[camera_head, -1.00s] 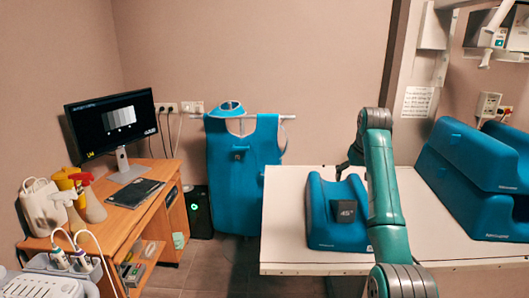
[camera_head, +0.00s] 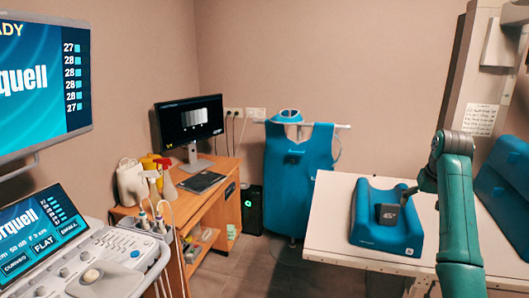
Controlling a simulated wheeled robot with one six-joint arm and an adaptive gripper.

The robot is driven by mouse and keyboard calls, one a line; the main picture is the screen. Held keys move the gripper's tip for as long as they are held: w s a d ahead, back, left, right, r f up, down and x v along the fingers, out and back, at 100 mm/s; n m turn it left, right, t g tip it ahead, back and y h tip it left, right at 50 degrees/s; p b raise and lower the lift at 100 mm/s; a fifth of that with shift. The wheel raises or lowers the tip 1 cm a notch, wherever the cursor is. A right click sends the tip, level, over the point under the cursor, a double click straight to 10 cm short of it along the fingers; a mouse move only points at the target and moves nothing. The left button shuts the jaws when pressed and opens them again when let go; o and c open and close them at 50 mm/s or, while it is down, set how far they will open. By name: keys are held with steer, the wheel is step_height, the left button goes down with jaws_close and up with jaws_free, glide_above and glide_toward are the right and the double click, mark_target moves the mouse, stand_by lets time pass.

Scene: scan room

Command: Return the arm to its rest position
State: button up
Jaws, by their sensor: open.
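My teal arm (camera_head: 457,205) rises at the right of the head view, bent at a dark joint near its top. My gripper (camera_head: 409,191) shows as a small dark shape just left of the arm, partly hidden by it. It is open, and I see nothing held in it. It appears above or behind the right side of a blue positioning cushion (camera_head: 370,228) on the white table; whether they touch I cannot tell. A dark block marked 45° (camera_head: 388,214) shows at the cushion's middle.
The white table (camera_head: 330,215) also bears larger blue cushions (camera_head: 505,190) at the right. A blue apron (camera_head: 297,170) hangs by the wall. A wooden desk (camera_head: 208,205) with a monitor (camera_head: 189,121) stands left. An ultrasound console (camera_head: 105,262) fills the left front. Floor shows between desk and table.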

steer(key=s+a+f+t, duration=0.1)
steer(key=s+a+f, duration=0.15)
steer(key=f, duration=0.65)
steer(key=s+a+f+t, duration=0.1)
steer(key=a+f, duration=0.2)
steer(key=f, duration=0.6)
steer(key=s+a+f, duration=0.2)
steer(key=a+f, duration=0.1)
steer(key=f, duration=0.7)
steer(key=s+a+f+n+t, duration=0.1)
steer(key=s+a+f+t, duration=0.1)
steer(key=s+a+f, duration=0.5)
steer(key=s+a+f+t, duration=0.1)
steer(key=s+a+f, duration=0.2)
steer(key=s+f, duration=0.65)
steer(key=s+a+r+n+t, duration=0.1)
steer(key=s+a, duration=0.2)
steer(key=s, duration=0.9)
steer(key=s+a+r+t, duration=0.2)
steer(key=s+a, duration=0.1)
steer(key=s, duration=0.9)
steer(key=s+a+r+n+t+y, duration=0.1)
steer(key=s+a+r+t, duration=0.1)
steer(key=s+r, duration=1.6)
steer(key=shift+s+a+r+t, duration=0.15)
steer(key=shift+s+a+t, duration=0.3)
steer(key=shift+a, duration=0.3)
